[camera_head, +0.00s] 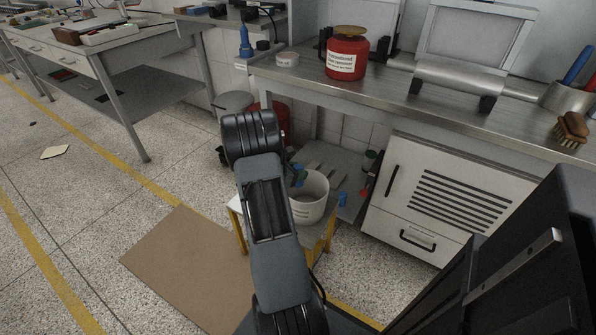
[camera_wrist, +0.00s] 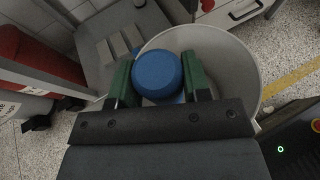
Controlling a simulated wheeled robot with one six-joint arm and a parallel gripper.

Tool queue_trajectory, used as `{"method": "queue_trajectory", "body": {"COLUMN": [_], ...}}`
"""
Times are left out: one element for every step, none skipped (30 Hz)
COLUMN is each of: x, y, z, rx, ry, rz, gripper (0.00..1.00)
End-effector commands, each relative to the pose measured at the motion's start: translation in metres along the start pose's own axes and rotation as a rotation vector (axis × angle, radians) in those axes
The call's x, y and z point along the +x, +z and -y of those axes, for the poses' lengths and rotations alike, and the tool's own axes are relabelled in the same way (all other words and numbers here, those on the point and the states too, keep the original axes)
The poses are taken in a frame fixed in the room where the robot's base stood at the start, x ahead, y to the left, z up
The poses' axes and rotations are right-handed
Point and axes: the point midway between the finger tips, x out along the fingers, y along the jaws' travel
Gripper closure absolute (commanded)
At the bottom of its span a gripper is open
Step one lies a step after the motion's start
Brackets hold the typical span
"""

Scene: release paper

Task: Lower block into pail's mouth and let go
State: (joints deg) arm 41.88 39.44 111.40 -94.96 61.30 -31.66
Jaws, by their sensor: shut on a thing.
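A white pail (camera_head: 308,207) stands on a low yellow-legged stool (camera_head: 240,225) in the head view. Its round mouth (camera_wrist: 235,65) fills the middle right of the wrist view. My gripper (camera_wrist: 158,82) has its two green fingers on either side of a blue, round-topped block (camera_wrist: 157,72) and is shut on it. In the wrist view the block overlaps the left part of the pail's mouth. In the head view the block (camera_head: 299,179) shows at the pail's left rim, partly hidden by my arm. Its exact height against the rim is unclear.
A steel bench (camera_head: 400,95) bears a red container (camera_head: 347,58) and a brush (camera_head: 572,128). A white vented cabinet (camera_head: 440,195) stands right of the pail. A grey shelf (camera_wrist: 100,30) with small blocks lies beside it. Brown board (camera_head: 185,262) covers floor at left.

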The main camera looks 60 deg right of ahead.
Motion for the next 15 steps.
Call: {"method": "queue_trajectory", "body": {"x": [-0.0001, -0.0001, -0.0001, -0.0001, -0.0001, -0.0001, -0.0001, -0.0001, -0.0001, -0.0001, -0.0001, -0.0001, -0.0001, -0.0001, -0.0001], "y": [0.0003, 0.0003, 0.0003, 0.0003, 0.0003, 0.0003, 0.0003, 0.0003, 0.0003, 0.0003, 0.0002, 0.0002, 0.0002, 0.0002, 0.0], "z": [-0.0001, -0.0001, -0.0001, -0.0001, -0.0001, 0.0, 0.0, 0.0, 0.0, 0.0, 0.0, 0.0, 0.0, 0.0, 0.0001], "rx": [0.0, 0.0, 0.0, 0.0, 0.0, 0.0, 0.0, 0.0, 0.0, 0.0, 0.0, 0.0, 0.0, 0.0, 0.0], "ry": [0.0, 0.0, 0.0, 0.0, 0.0, 0.0, 0.0, 0.0, 0.0, 0.0, 0.0, 0.0, 0.0, 0.0, 0.0], "rz": [0.0, 0.0, 0.0, 0.0, 0.0, 0.0, 0.0, 0.0, 0.0, 0.0, 0.0, 0.0, 0.0, 0.0, 0.0], "gripper": [0.53, 0.51, 0.47, 0.44, 0.41, 0.37, 0.34, 0.31, 0.28, 0.27, 0.27, 0.27, 0.27, 0.27, 0.27]}}
